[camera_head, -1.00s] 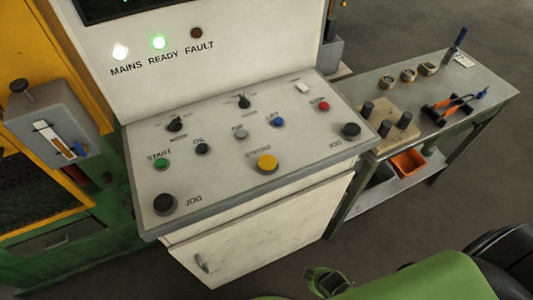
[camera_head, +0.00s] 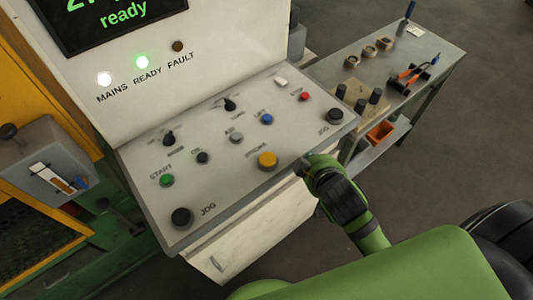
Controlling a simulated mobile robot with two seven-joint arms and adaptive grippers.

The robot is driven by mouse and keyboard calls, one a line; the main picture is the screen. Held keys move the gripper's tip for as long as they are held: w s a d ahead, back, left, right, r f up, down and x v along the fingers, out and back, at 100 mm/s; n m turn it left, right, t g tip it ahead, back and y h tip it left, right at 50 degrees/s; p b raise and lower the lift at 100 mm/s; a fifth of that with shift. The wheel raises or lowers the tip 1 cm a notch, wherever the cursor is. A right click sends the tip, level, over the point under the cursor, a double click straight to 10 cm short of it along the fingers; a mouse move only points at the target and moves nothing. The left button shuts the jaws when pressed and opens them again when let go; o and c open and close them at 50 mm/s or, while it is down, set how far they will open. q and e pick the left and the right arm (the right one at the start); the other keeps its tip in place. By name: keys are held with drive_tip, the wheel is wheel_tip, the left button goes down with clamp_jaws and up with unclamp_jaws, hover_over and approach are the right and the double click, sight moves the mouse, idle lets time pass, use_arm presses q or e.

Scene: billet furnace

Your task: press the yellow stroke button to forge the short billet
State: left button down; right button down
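The yellow stroke button (camera_head: 267,160) sits on the sloped control panel (camera_head: 228,193), near its front edge, with the label STROKE beside it. My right gripper (camera_head: 308,161) is at the panel's front edge, to the right of the yellow button and apart from it. Its dark body and green arm come up from the lower right. Its fingers are small and partly hidden, so I cannot tell whether they are open or shut. My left gripper is not in view. The short billet is not in view.
Black JOG knobs (camera_head: 182,217) stand at the panel's front corners. A green START button (camera_head: 167,181), blue button (camera_head: 267,119) and red button (camera_head: 304,97) are also on it. A tool bench (camera_head: 432,50) stands right.

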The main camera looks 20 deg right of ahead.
drive_tip(key=w+a+r+n+t+y, duration=0.1)
drive_tip(key=w+r+n+t, duration=0.25)
drive_tip(key=r, duration=0.45)
drive_tip(key=w+a+r+n+t+y, duration=0.1)
drive_tip(key=w+a+r+n+t, duration=0.15)
drive_tip(key=w+r+t, duration=0.45)
drive_tip(key=s+a+r+n+g+y, duration=0.3)
drive_tip(key=s+a+r+n+y, duration=0.2)
drive_tip(key=a+r+n+y, duration=0.9)
drive_tip(key=s+a+f+n+g+y, duration=0.1)
drive_tip(key=s+f+n+g+y, duration=0.25)
drive_tip(key=n+g, duration=0.7)
wheel_tip(320, 180, down, 9)
drive_tip(key=d+n+g+h, duration=0.2)
drive_tip(key=n+h, duration=0.3)
drive_tip(key=n, duration=0.6)
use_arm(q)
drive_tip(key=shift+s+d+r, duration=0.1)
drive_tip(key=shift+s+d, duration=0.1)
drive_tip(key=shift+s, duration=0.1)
use_arm(e)
drive_tip(key=w+d+f+h, duration=0.2)
drive_tip(key=d+f+h, duration=0.3)
drive_tip(key=d, duration=0.3)
drive_tip(key=shift+n+t, duration=0.3)
drive_tip(key=shift+n, duration=0.15)
